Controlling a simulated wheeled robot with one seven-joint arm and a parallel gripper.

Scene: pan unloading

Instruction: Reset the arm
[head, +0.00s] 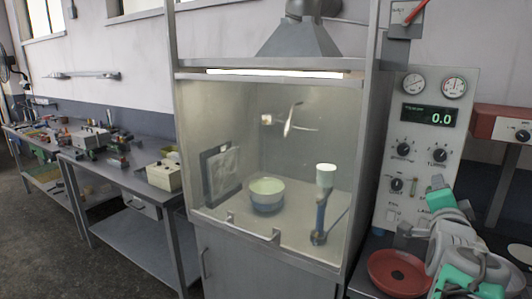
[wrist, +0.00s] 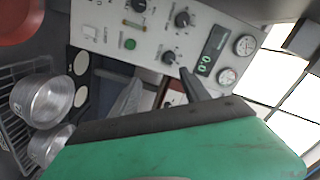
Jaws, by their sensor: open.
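My gripper (wrist: 160,92) is open in the wrist view, with its two dark fingers apart and nothing seen between them. The fingers point toward the instrument panel (wrist: 150,25). In the head view my arm stands at the lower right, in front of the panel (head: 425,150) and beside a red pan (head: 397,275). The gripper is small there and partly merged with the panel behind it. A red round surface (wrist: 18,18) shows at the wrist view's upper left corner.
Metal pots (wrist: 45,100) stand on a wire rack (wrist: 12,135) in the wrist view. A fume hood (head: 270,80) holds a green-white bowl (head: 266,196) and a blue stand (head: 320,215). Cluttered workbenches (head: 130,180) line the left. Floor (head: 45,240) is clear at lower left.

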